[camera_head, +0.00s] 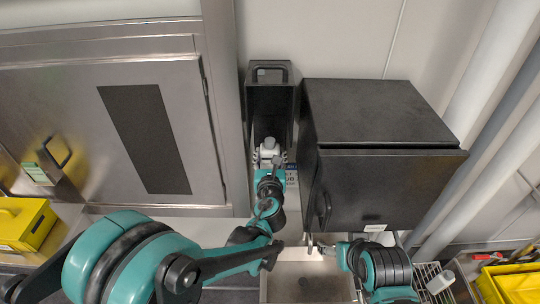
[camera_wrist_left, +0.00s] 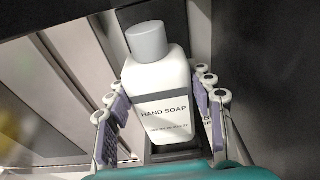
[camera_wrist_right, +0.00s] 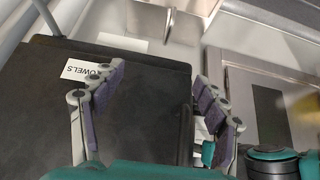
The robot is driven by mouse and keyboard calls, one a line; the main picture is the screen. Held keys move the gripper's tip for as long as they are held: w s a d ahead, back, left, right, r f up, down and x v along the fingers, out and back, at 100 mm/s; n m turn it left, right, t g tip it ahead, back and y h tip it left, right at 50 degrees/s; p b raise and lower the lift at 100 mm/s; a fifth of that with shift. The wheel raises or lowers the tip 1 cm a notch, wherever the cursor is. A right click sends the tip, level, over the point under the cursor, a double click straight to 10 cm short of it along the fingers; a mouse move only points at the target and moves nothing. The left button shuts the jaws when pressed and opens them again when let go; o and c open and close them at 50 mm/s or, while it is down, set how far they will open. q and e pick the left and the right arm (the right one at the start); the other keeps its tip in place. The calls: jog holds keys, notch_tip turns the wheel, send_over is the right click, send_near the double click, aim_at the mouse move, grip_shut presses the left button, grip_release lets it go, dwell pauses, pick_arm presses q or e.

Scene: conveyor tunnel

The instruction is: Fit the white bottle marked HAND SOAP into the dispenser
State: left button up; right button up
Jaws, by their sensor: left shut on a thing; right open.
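The white bottle (camera_wrist_left: 160,95) with a grey cap and the words HAND SOAP shows upright in the left wrist view. My left gripper (camera_wrist_left: 158,98) is shut on it, with a finger on each side. In the head view the bottle's cap (camera_head: 269,143) shows at the lower front of the narrow black dispenser (camera_head: 269,75), which has a handle-like loop at its top. A dark square part (camera_wrist_left: 178,155) shows at the bottle's foot; whether the bottle rests on it I cannot tell. My right gripper (camera_wrist_right: 158,78) is open and empty near the black towel box.
The large black box (camera_head: 385,185), labelled TOWELS (camera_wrist_right: 88,70), stands close on the dispenser's right. A steel door frame (camera_head: 222,100) is on its left. A steel sink (camera_head: 300,280) lies below. Yellow bins stand at left (camera_head: 25,222) and right (camera_head: 512,285). A small white bottle (camera_head: 440,282) lies on a wire rack.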

pick_arm(q)
jog(key=shift+f+b, duration=1.15)
jog(key=shift+f, duration=0.05)
dwell(0.4)
jog(key=o, duration=1.8)
jog(key=shift+c, duration=0.2)
jog(key=s+r, duration=0.1)
jog(key=s, duration=1.1)
jog(key=shift+r, duration=0.4)
